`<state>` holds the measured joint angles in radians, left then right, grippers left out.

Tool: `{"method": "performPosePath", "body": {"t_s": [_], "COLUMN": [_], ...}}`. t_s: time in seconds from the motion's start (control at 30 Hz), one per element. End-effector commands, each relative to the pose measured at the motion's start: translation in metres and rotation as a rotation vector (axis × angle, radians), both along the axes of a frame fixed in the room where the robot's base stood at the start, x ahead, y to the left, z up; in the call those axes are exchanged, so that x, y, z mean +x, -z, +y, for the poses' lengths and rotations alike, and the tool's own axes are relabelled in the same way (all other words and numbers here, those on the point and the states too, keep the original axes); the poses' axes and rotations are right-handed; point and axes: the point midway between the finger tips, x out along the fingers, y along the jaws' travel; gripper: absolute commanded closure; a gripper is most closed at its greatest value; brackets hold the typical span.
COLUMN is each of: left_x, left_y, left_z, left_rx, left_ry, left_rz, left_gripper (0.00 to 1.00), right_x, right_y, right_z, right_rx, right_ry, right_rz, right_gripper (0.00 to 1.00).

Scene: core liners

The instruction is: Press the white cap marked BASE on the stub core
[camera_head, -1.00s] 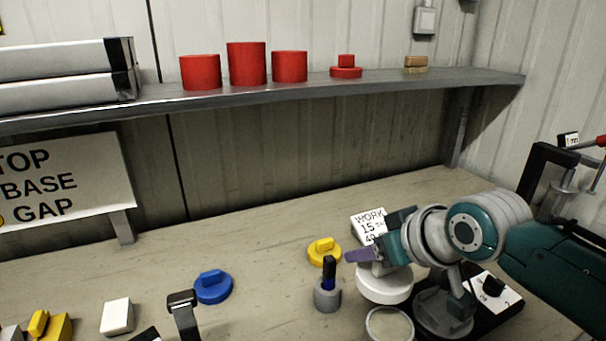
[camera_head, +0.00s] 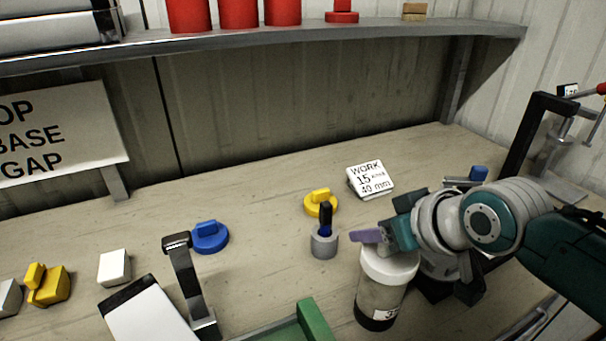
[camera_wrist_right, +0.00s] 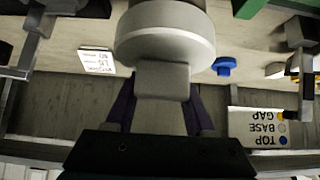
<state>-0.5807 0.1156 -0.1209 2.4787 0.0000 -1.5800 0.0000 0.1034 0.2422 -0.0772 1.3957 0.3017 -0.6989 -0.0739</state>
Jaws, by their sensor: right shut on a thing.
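A white round cap (camera_head: 388,264) sits at the top of a clear, brownish cylinder core (camera_head: 379,295) with a black band and a partly readable label near its foot. The cap appears to touch the core's rim; how deep it sits I cannot tell. No BASE lettering is legible on it. My right gripper (camera_head: 372,237) is above the cap, with purple fingers. In the right wrist view, the cap (camera_wrist_right: 165,38) fills the upper middle and its raised tab (camera_wrist_right: 162,84) is between the fingers of the right gripper (camera_wrist_right: 160,100), shut on it. My left gripper is out of view.
A grey pot with a dark blue marker (camera_head: 324,243), a yellow cap (camera_head: 320,203) and a WORK card (camera_head: 371,180) are close by. A blue cap (camera_head: 209,237), a grey post (camera_head: 186,283) and a green-edged object (camera_head: 311,322) are left. The shelf (camera_head: 300,35) overhangs behind.

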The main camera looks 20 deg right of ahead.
Motion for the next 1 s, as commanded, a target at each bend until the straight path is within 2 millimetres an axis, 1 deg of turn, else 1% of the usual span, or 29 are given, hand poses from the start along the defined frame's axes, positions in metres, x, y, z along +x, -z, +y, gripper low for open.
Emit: {"method": "performPosePath", "body": {"t_s": [0.07,0.53,1.0], "left_x": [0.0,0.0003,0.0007], "left_y": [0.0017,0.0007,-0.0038], "left_z": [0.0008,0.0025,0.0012], "left_rx": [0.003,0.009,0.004], "left_ry": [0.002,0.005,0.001], "left_rz": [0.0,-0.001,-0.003], "left_gripper": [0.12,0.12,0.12], "right_x": [0.0002,0.0003,-0.0001], "right_y": [0.0023,0.0014,0.001], "right_z": [-0.0001,-0.0003,-0.0003], "right_rx": [0.0,0.0,0.0], "right_ry": [0.0,0.0,0.0], "right_rz": [0.0,-0.001,-0.001], "right_gripper": [0.98,0.98,0.98]}}
